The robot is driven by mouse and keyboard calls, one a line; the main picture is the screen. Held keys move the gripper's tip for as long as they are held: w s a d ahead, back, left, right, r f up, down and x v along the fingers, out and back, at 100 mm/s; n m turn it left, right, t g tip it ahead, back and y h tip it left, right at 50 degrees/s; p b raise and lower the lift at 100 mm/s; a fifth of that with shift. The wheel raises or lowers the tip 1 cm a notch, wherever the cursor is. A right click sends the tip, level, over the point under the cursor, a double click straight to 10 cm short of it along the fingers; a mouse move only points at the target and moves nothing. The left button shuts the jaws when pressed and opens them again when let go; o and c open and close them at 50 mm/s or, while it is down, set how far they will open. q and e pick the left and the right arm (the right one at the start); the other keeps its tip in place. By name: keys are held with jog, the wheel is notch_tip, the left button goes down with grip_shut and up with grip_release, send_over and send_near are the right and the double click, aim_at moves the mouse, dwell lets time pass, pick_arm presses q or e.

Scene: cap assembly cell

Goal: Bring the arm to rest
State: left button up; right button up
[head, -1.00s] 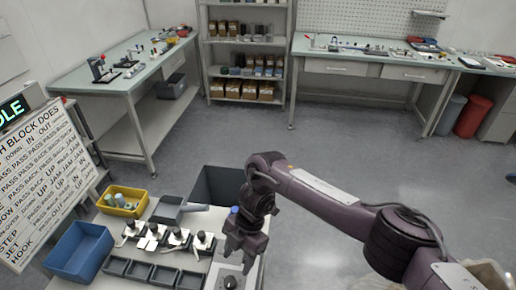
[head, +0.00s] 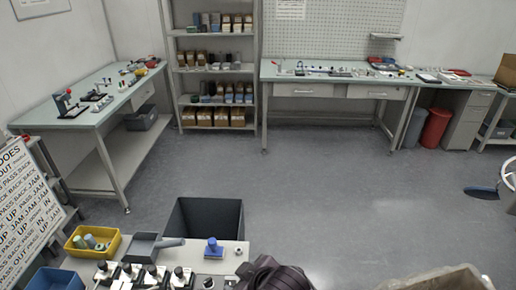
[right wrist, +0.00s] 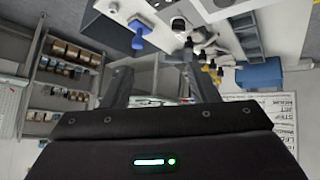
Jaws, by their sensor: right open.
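My right arm (head: 272,277) shows only as a dark purple piece at the bottom edge of the head view, beside the work table's right end. Its fingertips cannot be made out there. In the right wrist view my right gripper (right wrist: 160,78) has its two dark fingers spread apart with nothing between them. My left gripper is in neither view.
The work table holds a yellow bin (head: 92,254), a blue bin (head: 57,280), a grey scoop-like tray (head: 146,245) and several black-and-white fixtures (head: 152,274). A dark open crate (head: 207,218) stands behind it. Open floor (head: 330,190) lies beyond and to the right.

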jog(key=s+d+m+g+h, duration=0.1)
jog(key=s+d+m+h, duration=0.4)
jog(key=d, duration=0.6)
jog(key=s+d+m+g, duration=0.2)
jog(key=s+d+m, duration=0.2)
jog(key=s+d, duration=0.55)
notch_tip(320, 180, down, 35)
jog(key=d+g+b, duration=0.1)
jog(key=d+b, duration=0.2)
jog(key=b, duration=0.1)
jog(key=s+d+f+g+b, duration=0.1)
jog(key=s+d+f+b, duration=0.2)
jog(key=s+f, duration=1.6)
jog(key=shift+s+d+f+h, duration=0.15)
jog(key=shift+f+h, duration=0.15)
jog(key=shift+f, duration=0.65)
